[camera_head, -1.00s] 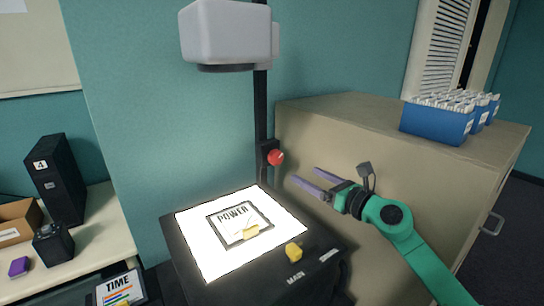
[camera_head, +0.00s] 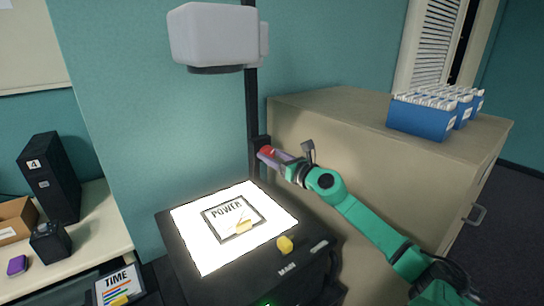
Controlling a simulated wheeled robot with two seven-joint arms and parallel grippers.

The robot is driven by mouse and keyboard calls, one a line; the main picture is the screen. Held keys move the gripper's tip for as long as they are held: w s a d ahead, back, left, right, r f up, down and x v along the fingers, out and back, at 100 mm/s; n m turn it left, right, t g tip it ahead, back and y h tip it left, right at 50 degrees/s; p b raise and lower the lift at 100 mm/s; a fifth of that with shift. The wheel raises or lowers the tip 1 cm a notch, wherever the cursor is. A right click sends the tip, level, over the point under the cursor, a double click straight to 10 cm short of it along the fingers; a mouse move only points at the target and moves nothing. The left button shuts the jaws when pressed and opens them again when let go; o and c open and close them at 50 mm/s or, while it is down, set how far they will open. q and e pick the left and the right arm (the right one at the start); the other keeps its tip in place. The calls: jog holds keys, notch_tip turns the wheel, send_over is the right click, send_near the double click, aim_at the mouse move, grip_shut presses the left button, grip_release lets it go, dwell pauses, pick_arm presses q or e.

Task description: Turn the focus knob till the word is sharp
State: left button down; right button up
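The overhead projector's red focus knob (camera_head: 266,151) sits on the dark upright post (camera_head: 253,110), partly hidden by my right gripper. My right gripper (camera_head: 268,157) is at the knob, with a purple finger alongside its lower side. The other finger is hard to make out, so I cannot tell whether the grip is closed. The white projector head (camera_head: 212,38) is above the lit stage (camera_head: 195,243). A framed sheet (camera_head: 232,217) reading POWER lies on the stage. The projected word itself is not in view. My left gripper is not in view.
A beige cabinet (camera_head: 350,160) with blue file boxes (camera_head: 418,119) stands behind my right arm. A side table (camera_head: 88,222) on the left holds a black speaker (camera_head: 50,175).

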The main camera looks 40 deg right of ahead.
jog(key=c, duration=0.7)
jog(key=m+p, duration=0.1)
jog(key=m, duration=0.2)
jog(key=shift+r+p, duration=0.25)
jog(key=shift+p, duration=0.15)
jog(key=shift+f+m+p, duration=0.1)
jog(key=shift+m+p, duration=0.2)
jog(key=shift+m, duration=0.7)
jog(key=shift+f+m, duration=0.15)
jog(key=shift+m, duration=0.25)
jog(key=o, duration=1.4)
jog(key=shift+c, duration=0.2)
jog(key=shift+s+f, duration=0.1)
jog(key=shift+s, duration=0.05)
